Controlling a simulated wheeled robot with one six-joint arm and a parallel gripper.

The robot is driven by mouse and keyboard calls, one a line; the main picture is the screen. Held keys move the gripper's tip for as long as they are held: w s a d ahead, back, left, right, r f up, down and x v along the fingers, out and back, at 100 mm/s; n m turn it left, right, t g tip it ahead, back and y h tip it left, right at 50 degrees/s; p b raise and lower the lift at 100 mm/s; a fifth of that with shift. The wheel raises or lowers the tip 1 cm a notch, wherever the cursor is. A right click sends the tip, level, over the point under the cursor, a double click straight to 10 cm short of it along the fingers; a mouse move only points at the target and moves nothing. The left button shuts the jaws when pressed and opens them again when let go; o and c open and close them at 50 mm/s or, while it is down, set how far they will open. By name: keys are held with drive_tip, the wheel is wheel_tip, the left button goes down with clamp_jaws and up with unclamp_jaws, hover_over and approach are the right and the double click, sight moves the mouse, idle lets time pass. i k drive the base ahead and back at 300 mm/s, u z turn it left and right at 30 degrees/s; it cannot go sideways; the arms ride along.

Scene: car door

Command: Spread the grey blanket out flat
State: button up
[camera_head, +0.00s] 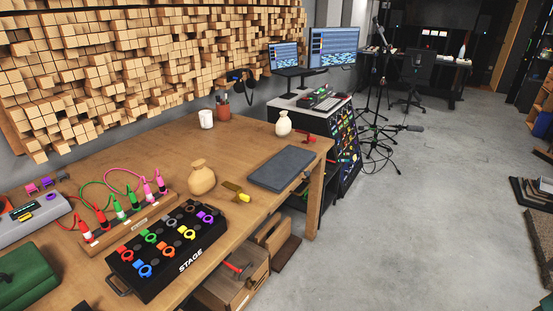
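A dark grey-blue flat rectangular slab (281,168) lies near the right end of the wooden table, close to its front edge. It has straight edges and some thickness. I cannot tell whether it is the grey blanket folded up or a hard flat object. No other grey cloth is clearly visible. My gripper is not in view.
The wooden table (131,167) also holds a tan vase (201,178), a brass piece with a yellow part (237,192), a black STAGE box (167,250), a white cup (206,119) and a cream vase (283,123). Open drawers (238,285) jut out below.

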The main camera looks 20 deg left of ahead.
sight(275, 174)
drive_tip(key=u, duration=0.6)
drive_tip(key=i, duration=1.45)
drive_tip(key=u, duration=0.6)
